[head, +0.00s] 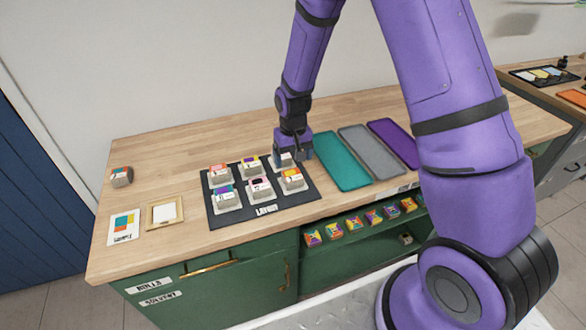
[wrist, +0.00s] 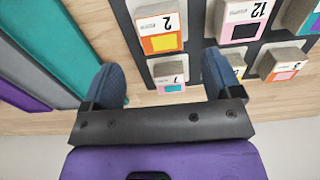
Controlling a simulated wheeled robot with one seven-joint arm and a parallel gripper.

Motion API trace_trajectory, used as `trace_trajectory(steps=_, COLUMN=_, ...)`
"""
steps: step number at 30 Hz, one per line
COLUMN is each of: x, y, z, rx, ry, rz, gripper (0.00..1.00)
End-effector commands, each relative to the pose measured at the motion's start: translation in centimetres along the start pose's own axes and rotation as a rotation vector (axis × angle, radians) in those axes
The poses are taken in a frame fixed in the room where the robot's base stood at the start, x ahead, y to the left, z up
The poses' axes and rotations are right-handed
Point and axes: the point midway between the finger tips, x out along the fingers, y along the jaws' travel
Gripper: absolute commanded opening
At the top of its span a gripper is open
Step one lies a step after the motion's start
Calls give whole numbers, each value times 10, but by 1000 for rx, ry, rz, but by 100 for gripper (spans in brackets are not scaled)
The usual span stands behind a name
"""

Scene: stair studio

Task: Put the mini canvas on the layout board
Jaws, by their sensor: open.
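The layout board (head: 308,194) is a dark board with a "LAYOUT" label, lying on the bench; part of it shows in the wrist view (wrist: 196,30). Small grey blocks with printed faces stand on it in two rows. My gripper (head: 298,153) is low over this corner. In the wrist view my gripper (wrist: 160,62) is open, with one finger on each side of that block. I cannot tell whether the block touches a finger.
Teal (head: 342,160), grey (head: 370,152) and purple (head: 394,143) trays lie right of the board. A loose block (head: 120,177), a printed card (head: 124,227) and a framed white square (head: 165,212) are at the left. Several coloured blocks (head: 352,223) fill a shelf below. The back-left bench is clear.

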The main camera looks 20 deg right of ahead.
Motion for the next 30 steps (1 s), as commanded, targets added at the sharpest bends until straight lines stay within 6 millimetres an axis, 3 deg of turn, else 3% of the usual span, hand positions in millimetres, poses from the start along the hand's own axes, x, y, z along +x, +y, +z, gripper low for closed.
trace_trajectory(steps=6, x=-30, y=0, z=0, rx=0, ry=1, rz=0, gripper=84)
trace_trajectory(steps=16, x=-43, y=0, z=1, rx=0, ry=2, rz=0, gripper=84)
trace_trajectory(steps=19, x=-58, y=2, z=3, rx=0, ry=16, rz=-2, gripper=84)
trace_trajectory(steps=23, x=-98, y=8, z=11, rx=1, ry=53, rz=-8, gripper=84)
trace_trajectory(steps=30, x=-183, y=24, z=46, rx=2, ry=133, rz=-17, gripper=84)
